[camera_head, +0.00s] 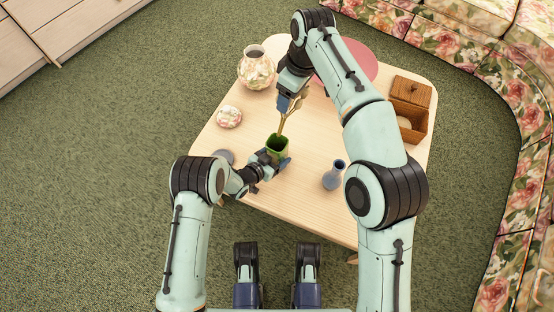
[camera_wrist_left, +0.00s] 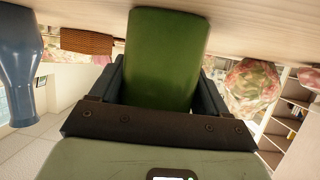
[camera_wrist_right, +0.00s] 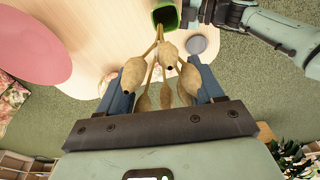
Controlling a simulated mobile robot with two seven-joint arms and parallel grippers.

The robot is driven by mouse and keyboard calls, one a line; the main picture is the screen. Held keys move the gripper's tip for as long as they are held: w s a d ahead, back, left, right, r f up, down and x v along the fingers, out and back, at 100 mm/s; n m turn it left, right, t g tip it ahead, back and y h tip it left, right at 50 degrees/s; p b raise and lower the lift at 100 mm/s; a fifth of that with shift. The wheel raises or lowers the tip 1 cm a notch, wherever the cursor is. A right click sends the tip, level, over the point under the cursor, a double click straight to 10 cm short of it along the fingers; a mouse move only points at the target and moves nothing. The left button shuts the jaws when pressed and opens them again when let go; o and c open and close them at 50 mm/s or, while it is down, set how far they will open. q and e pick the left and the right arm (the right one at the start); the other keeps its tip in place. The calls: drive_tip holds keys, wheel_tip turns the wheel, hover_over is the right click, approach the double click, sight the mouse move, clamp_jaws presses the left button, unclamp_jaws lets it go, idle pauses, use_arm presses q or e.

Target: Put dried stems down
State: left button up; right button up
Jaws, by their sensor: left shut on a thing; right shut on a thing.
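The dried stems (camera_head: 283,123), tan with several bulbous pods (camera_wrist_right: 168,52), are in my right gripper (camera_head: 289,104), which is shut on them. In the right wrist view the pods lie between its fingers (camera_wrist_right: 162,92) and the thin ends reach toward the green vase. The green square vase (camera_head: 278,143) stands on the table below the stems. The stems' lower ends are at its mouth; how far inside they are I cannot tell. My left gripper (camera_head: 274,160) is shut on this vase, which fills the left wrist view between its fingers (camera_wrist_left: 165,75).
The light wood table (camera_head: 300,200) also holds a floral round vase (camera_head: 256,72), a small floral pot (camera_head: 228,117), a blue vase (camera_head: 333,177), a grey disc (camera_head: 224,157), a pink round mat (camera_head: 366,64) and a wooden box (camera_head: 417,122). A floral sofa (camera_head: 520,100) curves around the right. The table's front is clear.

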drive_tip(key=a+f+m, duration=0.1)
drive_tip(key=f, duration=0.6)
drive_tip(key=a+f+m+g+h, duration=0.1)
drive_tip(key=a+f+m, duration=0.1)
drive_tip(key=f, duration=0.6)
drive_tip(key=shift+w+a+m+h, duration=0.25)
drive_tip(key=shift+m+h, duration=0.05)
drive_tip(key=shift+f, duration=0.15)
drive_tip(key=o, duration=1)
drive_tip(key=shift+f, duration=0.1)
wheel_tip(320, 180, up, 12)
drive_tip(key=shift+r, duration=0.2)
